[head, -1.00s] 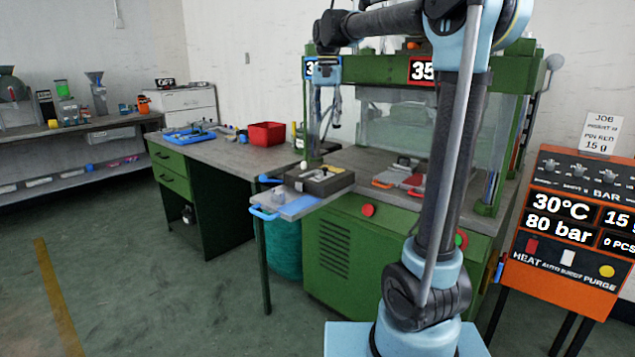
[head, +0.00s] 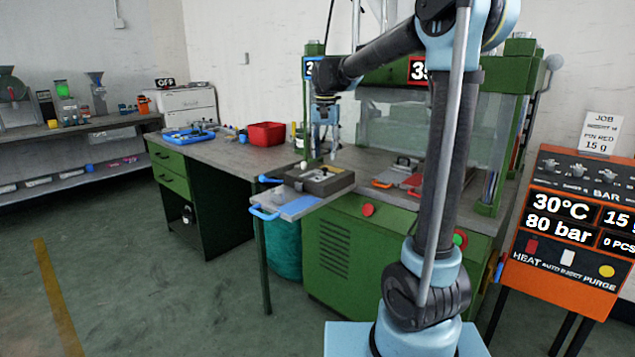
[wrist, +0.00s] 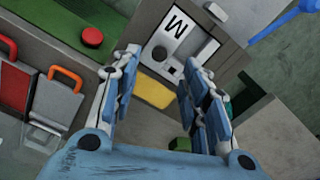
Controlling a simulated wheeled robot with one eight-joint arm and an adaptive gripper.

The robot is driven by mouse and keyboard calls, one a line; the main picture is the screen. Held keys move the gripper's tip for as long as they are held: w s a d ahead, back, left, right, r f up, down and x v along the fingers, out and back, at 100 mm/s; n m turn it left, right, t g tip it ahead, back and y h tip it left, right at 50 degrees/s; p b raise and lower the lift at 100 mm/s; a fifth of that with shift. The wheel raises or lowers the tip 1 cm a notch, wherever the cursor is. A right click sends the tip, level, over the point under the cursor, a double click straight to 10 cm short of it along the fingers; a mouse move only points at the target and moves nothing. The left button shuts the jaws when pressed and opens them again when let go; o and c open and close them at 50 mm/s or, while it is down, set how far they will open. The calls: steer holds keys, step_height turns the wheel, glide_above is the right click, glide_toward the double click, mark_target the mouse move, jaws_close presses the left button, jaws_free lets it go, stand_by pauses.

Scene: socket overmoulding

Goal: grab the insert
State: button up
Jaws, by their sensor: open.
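A dark grey mould block (head: 322,184) lies on the sliding plate at the front left of the press. It also shows in the wrist view (wrist: 172,17), with a recess, a white patch marked M and a small dark round piece (wrist: 159,53). I cannot tell for sure whether that piece is the insert. Small pale pieces on the block are too small to make out in the head view. My gripper (head: 325,153) points down above the block, apart from it. In the wrist view its blue fingers (wrist: 160,66) are spread, with nothing held between them.
The blue-handled plate (head: 300,206) sticks out at the front. Red and orange-handled tools (head: 405,174) lie on the press bed to the right. A green press post stands close to my gripper. A red bin (head: 266,134) and blue tray (head: 188,137) sit on the left bench.

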glide_above(317, 175)
steer(key=s+d, duration=0.2)
steer(key=d, duration=0.1)
steer(key=shift+f, duration=2.6)
jaws_close()
